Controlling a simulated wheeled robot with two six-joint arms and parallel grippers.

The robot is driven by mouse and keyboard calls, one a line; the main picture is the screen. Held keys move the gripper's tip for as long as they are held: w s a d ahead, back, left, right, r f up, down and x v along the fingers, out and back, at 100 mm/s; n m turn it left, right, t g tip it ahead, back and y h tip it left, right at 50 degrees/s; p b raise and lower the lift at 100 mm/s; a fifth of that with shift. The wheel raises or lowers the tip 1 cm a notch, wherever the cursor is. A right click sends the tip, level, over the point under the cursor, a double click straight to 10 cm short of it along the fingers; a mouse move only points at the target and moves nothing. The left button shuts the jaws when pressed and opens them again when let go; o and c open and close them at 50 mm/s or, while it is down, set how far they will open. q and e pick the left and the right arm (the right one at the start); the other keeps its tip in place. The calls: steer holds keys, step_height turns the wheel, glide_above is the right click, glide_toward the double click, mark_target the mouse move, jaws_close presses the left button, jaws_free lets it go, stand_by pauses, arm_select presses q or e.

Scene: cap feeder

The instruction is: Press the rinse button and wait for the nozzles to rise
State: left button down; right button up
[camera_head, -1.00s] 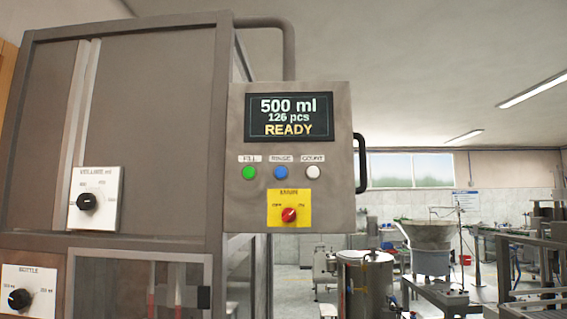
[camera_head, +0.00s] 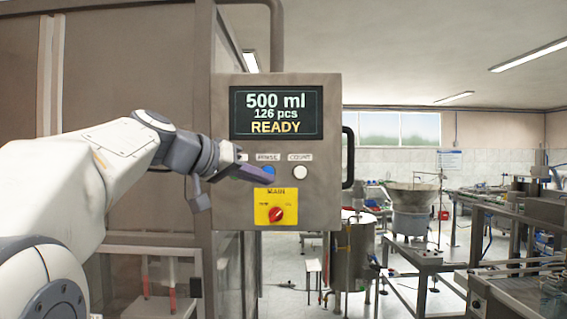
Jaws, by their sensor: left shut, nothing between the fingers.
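The blue rinse button (camera_head: 269,171) is on the grey control panel (camera_head: 230,210), under a label that reads RINSE, partly hidden by my gripper. My left gripper (camera_head: 268,179) is shut and empty, its fingertips overlapping the lower part of the button in the picture. I cannot tell whether they touch it. The display (camera_head: 276,113) reads 500 ml, 126 pcs, READY. The white count button (camera_head: 300,172) is just right of the fingertips. The green fill button is hidden behind my gripper. No nozzles can be made out. My right gripper is not in view.
A red main switch on a yellow plate (camera_head: 264,212) sits just below the fingertips. A black handle (camera_head: 348,158) stands out from the panel's right edge. The machine cabinet (camera_head: 120,90) is behind my left arm. Tanks and benches stand farther back on the right.

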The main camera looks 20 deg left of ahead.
arm_select(q)
steer(key=shift+a+r, duration=0.25)
steer(key=shift+r, duration=0.15)
steer(key=w+a+p, duration=0.2)
steer(key=w+p, duration=0.2)
steer(key=w, duration=0.4)
steer(key=shift+w+a+p, duration=0.2)
steer(key=shift+w+p, duration=0.05)
steer(key=shift+p, duration=0.15)
steer(key=shift+w, duration=0.1)
stand_by(1.7)
steer(key=shift+w+a, duration=0.1)
steer(key=shift+w, duration=0.2)
